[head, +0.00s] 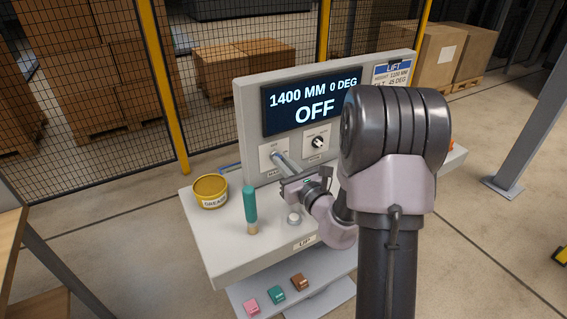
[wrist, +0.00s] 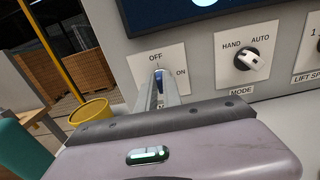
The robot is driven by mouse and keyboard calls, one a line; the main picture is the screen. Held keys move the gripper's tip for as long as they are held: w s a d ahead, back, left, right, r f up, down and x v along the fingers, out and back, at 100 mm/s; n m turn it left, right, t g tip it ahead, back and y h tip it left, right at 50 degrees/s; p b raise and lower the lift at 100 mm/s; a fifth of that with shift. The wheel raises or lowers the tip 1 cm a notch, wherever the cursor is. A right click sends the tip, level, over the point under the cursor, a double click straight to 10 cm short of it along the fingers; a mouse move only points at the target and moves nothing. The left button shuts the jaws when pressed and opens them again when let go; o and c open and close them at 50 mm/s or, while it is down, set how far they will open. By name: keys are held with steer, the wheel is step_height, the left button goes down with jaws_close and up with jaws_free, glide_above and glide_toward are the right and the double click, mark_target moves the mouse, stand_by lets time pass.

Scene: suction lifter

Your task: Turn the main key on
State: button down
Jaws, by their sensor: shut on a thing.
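The main key (wrist: 159,80) sits in its switch plate (wrist: 145,66), marked OFF at the top and ON at the right. The key points up toward OFF. My gripper (wrist: 160,92) is shut on the key, its fingers reaching to the plate. In the head view my gripper (head: 277,157) reaches the left plate (head: 266,151) on the panel. The fingers hide part of the key and the plate's lower label. The display (head: 312,100) reads 1400 MM, 0 DEG and OFF.
The HAND/AUTO mode knob (wrist: 248,59) is right of the key. A yellow grease tub (head: 210,192) and a teal-handled tool (head: 250,208) stand on the console shelf (head: 222,250). A round button (head: 294,218) is near my wrist. Several coloured blocks (head: 276,294) lie below.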

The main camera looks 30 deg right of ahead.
steer(key=m+p, duration=1)
steer(key=shift+d+m+p, duration=0.3)
steer(key=shift+m+p, duration=0.05)
steer(key=shift+m, duration=0.05)
steer(key=shift+f+m+p, duration=0.2)
steer(key=shift+m+p, duration=1.15)
steer(key=shift+m, duration=0.3)
steer(key=shift+f+m+p, duration=0.15)
steer(key=shift+m+p, duration=1.2)
steer(key=shift+m, duration=0.3)
steer(key=shift+f+m, duration=0.1)
steer(key=shift+m, duration=0.2)
steer(key=c, duration=1.5)
jaws_free()
